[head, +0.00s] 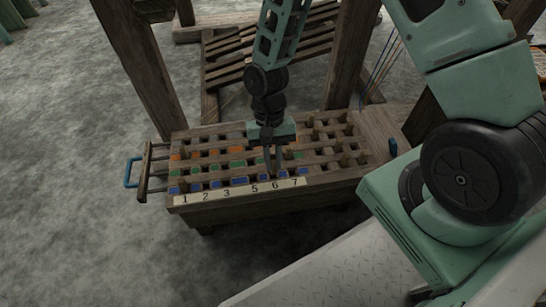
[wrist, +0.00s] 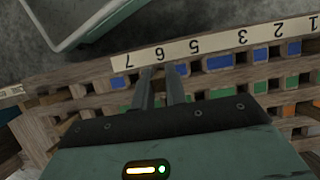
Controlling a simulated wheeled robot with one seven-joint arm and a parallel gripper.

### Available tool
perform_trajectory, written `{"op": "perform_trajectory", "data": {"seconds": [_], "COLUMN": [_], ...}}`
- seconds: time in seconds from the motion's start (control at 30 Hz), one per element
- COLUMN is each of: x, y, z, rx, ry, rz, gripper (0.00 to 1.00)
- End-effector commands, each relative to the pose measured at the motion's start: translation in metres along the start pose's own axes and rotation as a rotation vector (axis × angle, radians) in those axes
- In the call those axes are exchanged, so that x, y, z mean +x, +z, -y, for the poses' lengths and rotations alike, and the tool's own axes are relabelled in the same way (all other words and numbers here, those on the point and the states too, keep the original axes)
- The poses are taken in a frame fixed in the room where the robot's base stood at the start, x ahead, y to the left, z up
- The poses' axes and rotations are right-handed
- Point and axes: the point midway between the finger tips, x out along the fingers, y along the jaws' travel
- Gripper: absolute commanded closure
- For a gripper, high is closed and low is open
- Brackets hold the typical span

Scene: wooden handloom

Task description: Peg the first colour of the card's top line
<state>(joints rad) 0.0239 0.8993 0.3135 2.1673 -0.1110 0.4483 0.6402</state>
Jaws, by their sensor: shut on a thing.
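The wooden peg board (head: 240,203) has numbered columns 1 to 7 on a pale strip (head: 235,192), with rows of orange (head: 236,150), green (head: 214,172) and blue (head: 238,181) squares. My gripper (head: 273,174) points down over the front blue row, around column 6. Its fingers are close together, shut on what seems to be a wooden peg, mostly hidden between them. In the wrist view the fingertips (wrist: 164,72) reach the blue row below the label 6, hiding that square. Whether the peg sits in a hole cannot be told. No colour card is readable.
Loose wooden pegs (head: 345,160) stand at the board's right side. Loom posts (head: 140,65) rise behind. Grey floor (head: 80,240) is free at front left.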

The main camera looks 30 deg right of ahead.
Motion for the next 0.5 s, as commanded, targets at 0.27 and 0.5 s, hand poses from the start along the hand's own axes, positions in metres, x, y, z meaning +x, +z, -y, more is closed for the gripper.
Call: {"op": "perform_trajectory", "data": {"seconds": [0.27, 0.5], "x": [0.017, 0.029], "y": [-0.007, -0.012], "z": [0.0, 0.0], "rx": [0.0, 0.0], "ry": [0.0, 0.001], "rz": [0.0, 0.001], "gripper": [1.0, 1.0]}}
